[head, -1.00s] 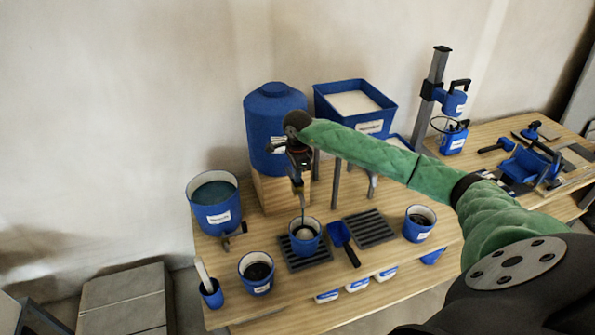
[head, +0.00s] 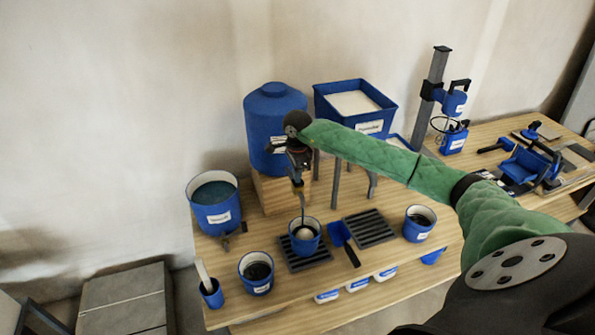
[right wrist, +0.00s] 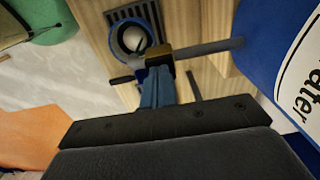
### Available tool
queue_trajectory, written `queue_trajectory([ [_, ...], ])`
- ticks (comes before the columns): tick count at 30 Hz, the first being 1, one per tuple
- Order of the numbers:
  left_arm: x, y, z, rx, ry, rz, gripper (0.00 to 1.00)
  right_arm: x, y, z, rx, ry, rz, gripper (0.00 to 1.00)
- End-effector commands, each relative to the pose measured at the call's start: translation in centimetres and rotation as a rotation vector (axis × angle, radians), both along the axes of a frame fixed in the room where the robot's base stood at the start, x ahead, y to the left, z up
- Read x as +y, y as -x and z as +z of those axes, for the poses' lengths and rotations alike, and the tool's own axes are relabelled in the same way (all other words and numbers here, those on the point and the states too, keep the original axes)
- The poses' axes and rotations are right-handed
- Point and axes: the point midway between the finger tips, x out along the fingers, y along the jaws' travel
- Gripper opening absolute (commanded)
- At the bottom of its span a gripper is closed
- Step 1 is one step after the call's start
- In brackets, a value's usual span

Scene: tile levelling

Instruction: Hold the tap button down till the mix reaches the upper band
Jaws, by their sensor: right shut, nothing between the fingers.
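The blue water tank (head: 272,125) stands on a wooden block at the back of the bench, and its side also shows in the right wrist view (right wrist: 262,45). My right gripper (head: 298,182) is shut and empty, at the tap in front of the tank. In the right wrist view its fingers (right wrist: 157,88) reach the brass-coloured tap (right wrist: 160,57); the button is hidden. A thin stream seems to run from the tap into the blue bucket (head: 305,245), which holds pale mix and stands upright on a dark grate. I cannot make out its bands. My left gripper is out of view.
A second grate (head: 370,229) and a blue scoop (head: 341,234) lie right of the bucket. Blue buckets stand on both sides (head: 256,273) (head: 419,224). A large blue tub (head: 214,208) is at the left. A white-filled bin (head: 355,105) stands behind my forearm.

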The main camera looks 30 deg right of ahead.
Motion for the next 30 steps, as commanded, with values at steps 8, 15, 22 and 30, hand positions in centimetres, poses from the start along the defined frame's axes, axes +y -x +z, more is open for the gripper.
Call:
queue_trajectory([
  [8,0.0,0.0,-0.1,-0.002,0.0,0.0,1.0,-0.1,0.3,0.0,0.012,0.001,0.001,0.0],
  [15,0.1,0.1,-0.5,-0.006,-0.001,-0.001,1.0,-1.2,0.2,3.2,0.004,0.003,-0.005,0.0],
  [22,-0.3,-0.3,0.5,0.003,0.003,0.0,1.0,-1.5,0.1,5.4,-0.001,0.001,-0.007,0.0],
  [30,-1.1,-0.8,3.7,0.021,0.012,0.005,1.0,-1.5,0.1,8.6,-0.004,0.001,-0.007,0.0],
])
